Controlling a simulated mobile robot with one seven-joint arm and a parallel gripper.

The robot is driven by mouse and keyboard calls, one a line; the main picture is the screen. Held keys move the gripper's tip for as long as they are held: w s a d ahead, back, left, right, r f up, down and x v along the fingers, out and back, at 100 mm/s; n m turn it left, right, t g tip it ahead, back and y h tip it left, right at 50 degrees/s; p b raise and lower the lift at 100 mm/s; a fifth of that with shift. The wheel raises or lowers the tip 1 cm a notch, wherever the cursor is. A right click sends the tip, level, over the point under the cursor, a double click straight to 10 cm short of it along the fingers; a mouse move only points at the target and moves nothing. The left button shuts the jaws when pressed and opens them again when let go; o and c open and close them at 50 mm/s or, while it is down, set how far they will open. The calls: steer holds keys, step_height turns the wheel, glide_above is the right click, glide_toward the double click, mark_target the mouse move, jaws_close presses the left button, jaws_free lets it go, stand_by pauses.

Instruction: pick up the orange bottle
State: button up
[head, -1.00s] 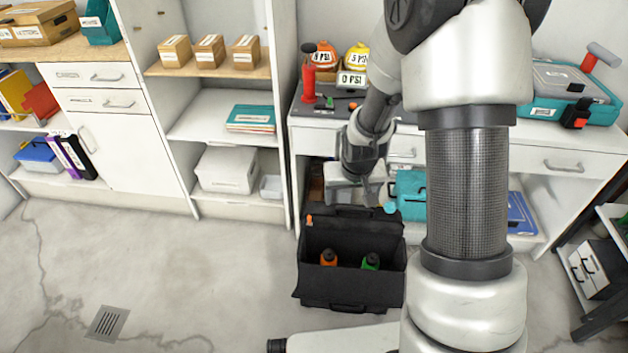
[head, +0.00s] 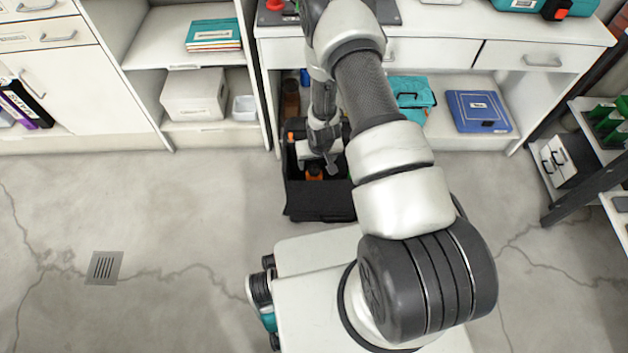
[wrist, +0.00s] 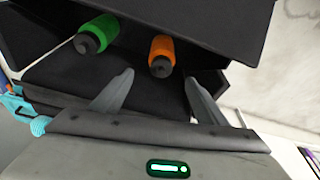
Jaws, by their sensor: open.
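The orange bottle (wrist: 161,52), with a dark cap, is in the black tool bag in the wrist view. It also shows in the head view (head: 314,173), partly covered by my arm. A green bottle (wrist: 100,33) with a dark cap is beside it, to its left in the wrist view. My gripper (wrist: 156,92) is open, its two grey fingers apart and nothing between them. The orange bottle appears beyond the fingertips, roughly in line with the gap. In the head view my gripper (head: 331,165) is at the bag's opening.
The black bag (head: 318,205) stands on the floor before the white workbench (head: 440,52); its dark walls surround the bottles. A teal case (head: 412,95) and a blue case (head: 478,111) lie on the bench's lower shelf. The floor to the left is clear.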

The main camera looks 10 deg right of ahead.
mark_target(314, 167)
steer(key=b+x, duration=0.3)
steer(key=x, duration=0.5)
steer(key=shift+a+f, duration=0.1)
steer(key=shift+f, duration=0.15)
steer(key=c, duration=1.7)
steer(key=shift+r, duration=0.1)
